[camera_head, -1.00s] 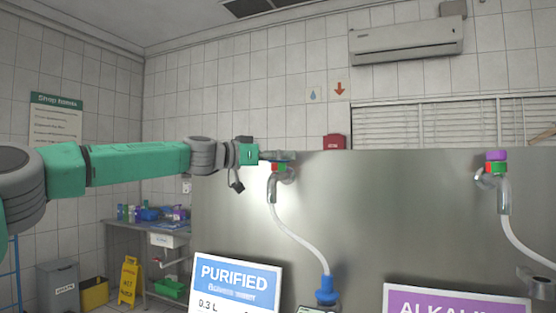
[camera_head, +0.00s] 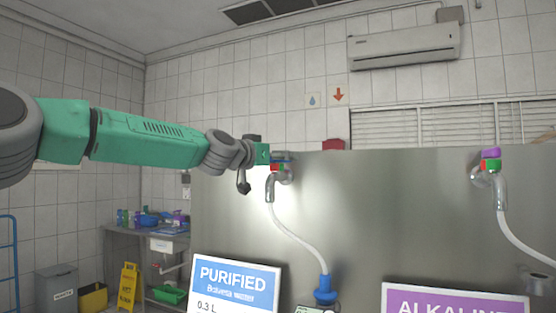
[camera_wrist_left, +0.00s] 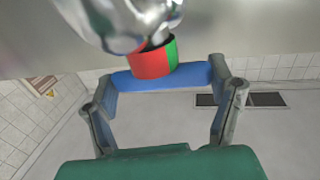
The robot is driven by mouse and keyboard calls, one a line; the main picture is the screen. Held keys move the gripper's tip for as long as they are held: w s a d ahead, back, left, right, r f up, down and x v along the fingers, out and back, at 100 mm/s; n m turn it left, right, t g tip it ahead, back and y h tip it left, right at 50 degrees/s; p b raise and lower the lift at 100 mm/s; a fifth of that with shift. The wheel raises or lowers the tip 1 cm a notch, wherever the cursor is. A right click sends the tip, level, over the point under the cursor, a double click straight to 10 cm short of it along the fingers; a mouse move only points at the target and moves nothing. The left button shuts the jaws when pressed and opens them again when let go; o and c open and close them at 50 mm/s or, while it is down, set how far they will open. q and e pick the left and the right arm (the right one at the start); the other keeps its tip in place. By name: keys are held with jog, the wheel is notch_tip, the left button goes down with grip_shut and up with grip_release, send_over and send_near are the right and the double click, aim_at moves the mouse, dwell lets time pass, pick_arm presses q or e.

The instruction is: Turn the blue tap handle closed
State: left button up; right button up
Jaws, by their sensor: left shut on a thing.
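The blue tap handle (camera_wrist_left: 165,77) spans between the two fingers of my left gripper (camera_wrist_left: 160,74) in the left wrist view. It sits against a red and green ring (camera_wrist_left: 152,61) on a shiny metal tap (camera_wrist_left: 115,22). My left gripper (camera_head: 281,156) is shut on the handle's ends. In the head view, the tap (camera_head: 272,185) stands out from the left part of the steel panel, and the gripper mostly hides the handle. My right gripper is not in view.
A white hose (camera_head: 300,238) runs from the tap to a blue connector (camera_head: 325,289). The PURIFIED sign (camera_head: 236,287) stands below. A second tap (camera_head: 500,190) with a purple handle (camera_head: 490,153) is at the right of the steel panel (camera_head: 400,225).

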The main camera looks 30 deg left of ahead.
pick_arm(q)
jog(key=shift+s+n+y+p, duration=0.1)
jog(key=shift+n+y+p, duration=0.9)
jog(key=shift+y, duration=0.6)
jog(key=shift+n+y, duration=0.3)
jog(key=shift+y, duration=0.1)
